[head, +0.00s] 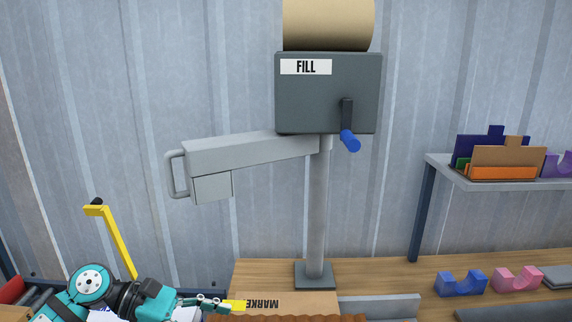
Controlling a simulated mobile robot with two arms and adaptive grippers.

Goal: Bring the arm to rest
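My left arm (88,282), teal and black, comes in from the bottom left. Its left gripper (222,304) points right, low over the front of the wooden bench. A small yellow piece (237,306) shows at its fingertips; I cannot tell whether it is held or whether the fingers are apart. A grey swing arm (245,150) with a loop handle (177,174) reaches left from a post (318,210), tilted slightly down. My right gripper is out of view.
The post carries a dark grey box (328,92) labelled FILL with a blue-knobbed crank (349,140). A yellow lever (120,243) stands behind my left arm. A cardboard piece (285,301) lies near the gripper. Blue (460,284) and pink (517,280) cradles sit right, below a shelf (500,186).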

